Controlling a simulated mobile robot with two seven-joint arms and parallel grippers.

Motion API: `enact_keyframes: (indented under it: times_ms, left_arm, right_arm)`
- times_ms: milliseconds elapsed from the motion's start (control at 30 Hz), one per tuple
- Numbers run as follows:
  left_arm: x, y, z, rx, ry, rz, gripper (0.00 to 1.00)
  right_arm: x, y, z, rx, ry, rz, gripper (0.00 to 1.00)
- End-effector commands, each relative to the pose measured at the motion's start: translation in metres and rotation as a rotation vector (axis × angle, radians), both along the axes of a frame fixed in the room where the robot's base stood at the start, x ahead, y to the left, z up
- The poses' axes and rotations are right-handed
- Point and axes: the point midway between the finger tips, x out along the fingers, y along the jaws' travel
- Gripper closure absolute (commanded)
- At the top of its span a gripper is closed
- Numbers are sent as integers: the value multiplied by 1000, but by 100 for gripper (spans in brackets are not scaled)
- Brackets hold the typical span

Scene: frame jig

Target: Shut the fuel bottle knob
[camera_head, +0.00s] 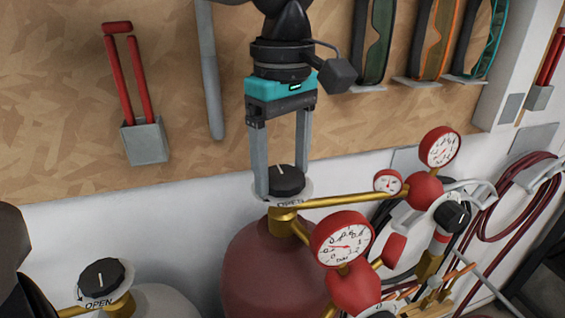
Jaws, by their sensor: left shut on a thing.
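The dark red bottle (262,270) stands at the lower centre, with a brass valve on top. Its black round knob (287,181) has a white pointer line and sits above a white plate reading OPEN. My left gripper (281,188) comes down from above, with a teal body and two grey fingers. The fingers stand on either side of the knob and are shut on it. The pointer line is upright in the picture. The far side of the knob is hidden. My right gripper is out of view.
Red gauges (342,244) and a brass pipe (340,200) stand close right of the knob. A second knob (101,278) tops a pale bottle at lower left. Goggles (428,45) and a red-handled tool (128,75) hang on the board. Hoses (497,206) hang at right.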

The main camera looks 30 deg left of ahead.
Motion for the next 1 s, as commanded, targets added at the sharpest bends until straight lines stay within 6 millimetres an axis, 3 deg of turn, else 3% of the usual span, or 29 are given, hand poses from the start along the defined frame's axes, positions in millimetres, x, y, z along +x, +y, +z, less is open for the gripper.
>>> enact_keyframes:
  times_ms: [133,167,367,767,867,1000]
  left_arm:
    - [1,0,2,-1,-6,-3,79]
    - [1,0,2,-1,-6,-2,22]
    - [1,0,1,-1,-4,-1,0]
    - [0,0,1,1,-1,0,0]
    - [1,0,9,1,-2,0,0]
    - [1,0,33,-1,-6,2,0]
  right_arm:
    - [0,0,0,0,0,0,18]
    - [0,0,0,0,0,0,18]
    - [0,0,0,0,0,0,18]
    - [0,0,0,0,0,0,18]
    - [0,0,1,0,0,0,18]
    - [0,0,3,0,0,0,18]
